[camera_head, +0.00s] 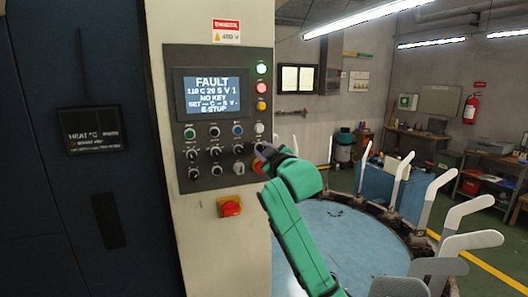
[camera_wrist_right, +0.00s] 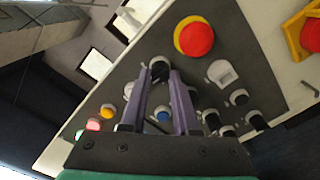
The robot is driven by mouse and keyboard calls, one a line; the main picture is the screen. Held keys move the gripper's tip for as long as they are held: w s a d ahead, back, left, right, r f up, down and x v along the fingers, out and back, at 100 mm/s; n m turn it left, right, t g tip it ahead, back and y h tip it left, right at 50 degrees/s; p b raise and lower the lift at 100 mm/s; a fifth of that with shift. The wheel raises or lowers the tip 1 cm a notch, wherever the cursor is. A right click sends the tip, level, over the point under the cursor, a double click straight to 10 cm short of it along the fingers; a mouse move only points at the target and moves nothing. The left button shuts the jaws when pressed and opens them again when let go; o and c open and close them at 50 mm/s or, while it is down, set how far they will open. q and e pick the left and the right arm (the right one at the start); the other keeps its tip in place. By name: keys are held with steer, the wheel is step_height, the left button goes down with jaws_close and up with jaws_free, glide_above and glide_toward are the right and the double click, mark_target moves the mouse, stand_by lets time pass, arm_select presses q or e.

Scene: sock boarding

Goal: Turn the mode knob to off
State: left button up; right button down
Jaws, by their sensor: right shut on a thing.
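The grey control panel (camera_head: 206,100) is on a pale machine column. My right gripper (camera_head: 259,149) is at the panel's right edge, just above the red stop button (camera_head: 257,167), which it partly covers. In the right wrist view, my gripper (camera_wrist_right: 160,72) has its two fingers on either side of a black knob (camera_wrist_right: 158,68), and is shut on it. The fingers hide part of the knob. No label on it can be read, so I cannot tell its setting. The red button (camera_wrist_right: 197,38) is close by on a yellow base. My left gripper is not in view.
The screen (camera_head: 211,86) reads FAULT, NO KEY and E-STOP. Several other knobs and buttons crowd the panel, including a white key switch (camera_wrist_right: 222,73). A red switch (camera_head: 230,206) sits below the panel. A round blue table (camera_head: 345,240) with white sock forms stands right.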

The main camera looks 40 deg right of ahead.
steer(key=shift+n, duration=0.5)
steer(key=c, duration=0.8)
jaws_free()
steer(key=shift+o, duration=0.7)
steer(key=shift+w, duration=0.1)
steer(key=b+v, duration=0.6)
steer(key=v, duration=0.8)
steer(key=shift+s, duration=0.3)
